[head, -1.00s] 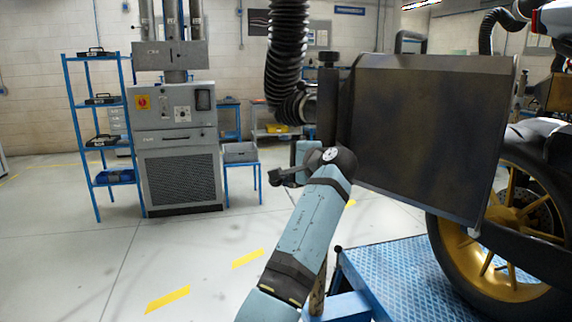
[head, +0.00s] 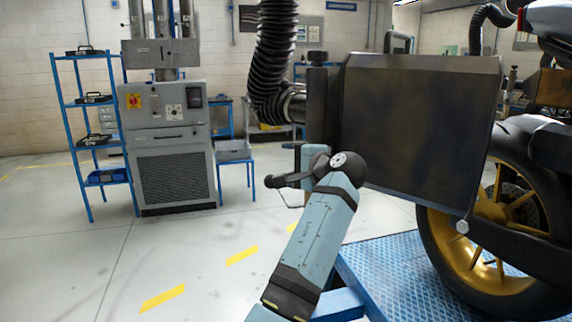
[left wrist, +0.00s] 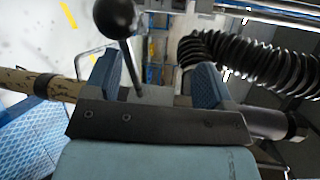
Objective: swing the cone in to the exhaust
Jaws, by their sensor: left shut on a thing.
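The cone (head: 415,125), a wide dark boxy hood, hangs from a black ribbed hose (head: 273,60) right of centre in the head view. It stands in front of the motorcycle (head: 550,150); I cannot clearly pick out the exhaust. My left gripper (head: 302,162) is at the cone's lower left side, its fingers mostly hidden behind my wrist. In the left wrist view its two blue fingers (left wrist: 157,68) are set around a thin rod with a black ball knob (left wrist: 117,17), which looks like the cone's handle. The hose (left wrist: 255,62) shows to the right there. My right gripper is not in view.
A blue treadplate stand (head: 395,275) lies under the gold-rimmed wheel (head: 490,235), close to my left arm. A grey cabinet (head: 170,150) and a blue shelf rack (head: 88,130) stand at the back left. The floor between is clear, with yellow marks (head: 162,298).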

